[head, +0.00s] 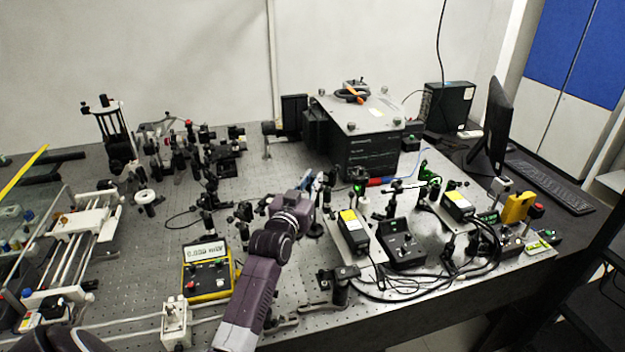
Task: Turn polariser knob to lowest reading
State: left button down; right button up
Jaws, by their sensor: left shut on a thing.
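My left gripper (309,180) reaches up from the bottom of the head view, at the end of a purple-grey arm. Its fingers are small here and close on the polariser knob, among the post-mounted optics in the middle of the bench. The gripper covers the knob, so its angle cannot be read. A yellow meter (207,284) with a pale display stands on the bench left of my arm. Its digits are too small to read surely. My right gripper is not in view.
Post-mounted optics (244,211) stand close left of the gripper. A black instrument box (368,152) is behind it. Black controllers (403,243) and loose cables lie to the right. Bare breadboard (130,285) shows at left.

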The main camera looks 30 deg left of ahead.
pick_arm(q)
jog(key=shift+r, duration=0.1)
jog(key=shift+r+n+y+p, duration=0.1)
jog(key=shift+n+y+p, duration=0.4)
jog(key=shift+y+p, duration=0.2)
jog(key=shift+d+n+g+y, duration=0.15)
jog(key=shift+n+g+y, duration=0.25)
jog(key=shift+y, duration=0.2)
jog(key=c, duration=1.9)
grip_release()
notch_tip(320, 180, up, 10)
